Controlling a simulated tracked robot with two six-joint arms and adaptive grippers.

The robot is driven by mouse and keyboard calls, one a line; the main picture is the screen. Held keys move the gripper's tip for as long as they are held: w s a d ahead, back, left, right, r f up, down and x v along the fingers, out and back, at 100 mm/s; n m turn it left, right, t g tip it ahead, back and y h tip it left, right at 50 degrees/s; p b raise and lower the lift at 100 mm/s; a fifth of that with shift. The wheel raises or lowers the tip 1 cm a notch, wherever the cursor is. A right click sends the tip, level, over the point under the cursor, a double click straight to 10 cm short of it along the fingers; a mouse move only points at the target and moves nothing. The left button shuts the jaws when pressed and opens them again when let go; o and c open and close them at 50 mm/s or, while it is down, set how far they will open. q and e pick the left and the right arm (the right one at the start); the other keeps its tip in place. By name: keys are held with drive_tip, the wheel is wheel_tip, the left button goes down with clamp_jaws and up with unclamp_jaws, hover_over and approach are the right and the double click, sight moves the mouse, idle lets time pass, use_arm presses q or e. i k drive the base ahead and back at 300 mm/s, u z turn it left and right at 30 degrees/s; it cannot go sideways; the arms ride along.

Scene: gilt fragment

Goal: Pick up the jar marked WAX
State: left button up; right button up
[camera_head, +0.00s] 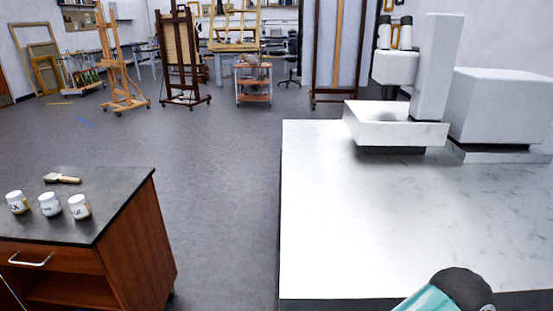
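Three white jars stand upright in a row on the dark top of a wooden cabinet (120,190) at the lower left: a left jar (17,202), a middle jar (49,204) and a right jar (79,207). Each has dark lettering on its side, too small and angled to read surely, so I cannot tell which is marked WAX. Neither of my grippers is in view. Only a teal and black part of my own arm shows at the bottom right, over the white table's front edge, far from the jars.
A brush (62,179) lies behind the jars. A white marble-like table (340,230) fills the right, with a microscope-like device (432,70) and white box (500,105) at its back. Clear grey floor separates cabinet and table. Easels (122,70) and a trolley (253,85) stand behind.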

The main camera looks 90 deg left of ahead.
sight(18, 204)
drive_tip(key=z, duration=0.45)
drive_tip(key=i, duration=0.35)
drive_tip(key=u, duration=1.75)
drive_tip(key=i, duration=0.2)
drive_tip(key=u, duration=2.4)
drive_tip(key=i, duration=0.2)
drive_tip(key=u, duration=1.75)
drive_tip(key=i, duration=1.75)
drive_tip(key=z, duration=0.4)
